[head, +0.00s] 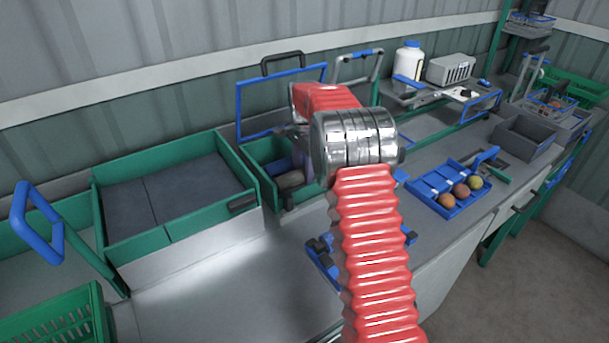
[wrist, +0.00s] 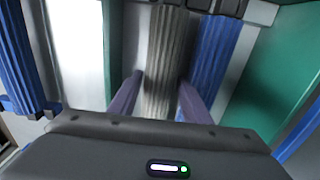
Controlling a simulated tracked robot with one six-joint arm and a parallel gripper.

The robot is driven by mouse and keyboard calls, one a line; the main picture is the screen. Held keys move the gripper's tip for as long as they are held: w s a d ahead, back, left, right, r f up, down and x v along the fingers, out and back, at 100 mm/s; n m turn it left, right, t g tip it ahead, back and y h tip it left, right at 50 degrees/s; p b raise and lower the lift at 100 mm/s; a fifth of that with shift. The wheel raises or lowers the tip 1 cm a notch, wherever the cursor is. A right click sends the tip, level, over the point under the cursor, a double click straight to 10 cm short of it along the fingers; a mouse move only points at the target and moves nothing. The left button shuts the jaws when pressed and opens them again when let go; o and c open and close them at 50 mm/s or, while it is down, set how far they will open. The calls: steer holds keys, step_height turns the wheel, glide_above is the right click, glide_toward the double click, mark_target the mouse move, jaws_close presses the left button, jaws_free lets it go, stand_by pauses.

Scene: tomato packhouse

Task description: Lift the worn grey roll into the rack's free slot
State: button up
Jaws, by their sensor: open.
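The worn grey roll (wrist: 163,60) runs lengthwise in the middle of the wrist view. In the head view the grey roll (head: 291,180) lies in a small green-walled bin (head: 263,152), partly hidden by my arm. A blue roll (wrist: 214,55) lies close along its right side. My gripper (wrist: 158,98) is open, with one dark finger on each side of the grey roll's near part; I cannot tell whether they touch it. In the head view my arm hides most of the gripper. A blue, black-ended frame (head: 322,262), possibly the rack, shows beside my arm; its slots are hidden.
A large green-edged tray (head: 171,235) stands left of the bin. A blue tray (head: 452,209) with round fruit sits to the right. A white bottle (head: 408,62) and a grey crate (head: 526,138) are farther back. Bare bench (head: 225,285) lies in front.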

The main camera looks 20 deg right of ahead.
mark_target(304, 168)
steer(key=shift+c, duration=0.5)
steer(key=c, duration=0.8)
steer(key=shift+c, duration=0.2)
steer(key=shift+r, duration=0.15)
step_height(304, 168, up, 18)
stand_by(0.7)
